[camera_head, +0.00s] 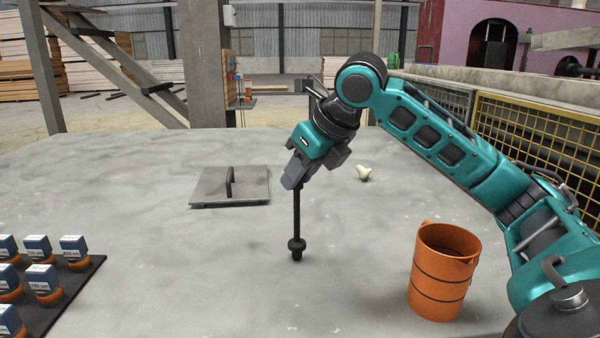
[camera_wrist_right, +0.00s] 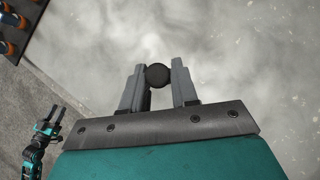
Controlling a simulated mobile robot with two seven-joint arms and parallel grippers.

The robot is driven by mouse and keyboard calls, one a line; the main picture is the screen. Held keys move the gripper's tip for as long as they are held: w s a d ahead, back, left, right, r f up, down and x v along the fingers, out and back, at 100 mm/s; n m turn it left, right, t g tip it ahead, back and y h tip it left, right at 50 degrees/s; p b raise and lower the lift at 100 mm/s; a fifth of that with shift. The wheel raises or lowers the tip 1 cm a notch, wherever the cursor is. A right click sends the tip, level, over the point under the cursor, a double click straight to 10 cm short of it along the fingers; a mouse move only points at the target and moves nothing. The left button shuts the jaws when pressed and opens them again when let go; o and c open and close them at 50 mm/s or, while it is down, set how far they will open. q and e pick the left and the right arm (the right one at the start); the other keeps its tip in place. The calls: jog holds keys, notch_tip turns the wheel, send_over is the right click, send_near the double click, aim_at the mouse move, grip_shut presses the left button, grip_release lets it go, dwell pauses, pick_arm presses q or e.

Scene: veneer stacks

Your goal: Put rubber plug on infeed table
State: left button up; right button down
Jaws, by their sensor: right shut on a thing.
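My right gripper (camera_head: 292,184) points down over the grey table (camera_head: 150,235) and is shut on a black rubber plug (camera_head: 297,215). The plug looks like a thin upright rod with a ringed knob at its lower end. That end is at or just above the tabletop; I cannot tell whether it touches. In the right wrist view, the round dark top of the plug (camera_wrist_right: 158,75) sits between the two fingers of my right gripper (camera_wrist_right: 159,88). My left gripper (camera_wrist_right: 51,122) shows small at the left of the wrist view, with its fingers apart and nothing visible between them.
An orange cup (camera_head: 442,272) stands at the right. A grey plate with an upright handle (camera_head: 230,187) lies to the left of the plug. A small cream-coloured piece (camera_head: 363,173) lies behind. A dark tray (camera_head: 80,283) with several labelled blocks is at the left. Bare tabletop surrounds the plug.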

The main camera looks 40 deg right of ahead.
jog(key=c, duration=0.9)
grip_release()
jog(key=shift+o, duration=0.2)
jog(key=shift+s+r, duration=0.15)
jog(key=shift+r, duration=0.3)
jog(key=p+v, duration=0.3)
jog(key=v, duration=0.8)
jog(key=shift+s, duration=0.15)
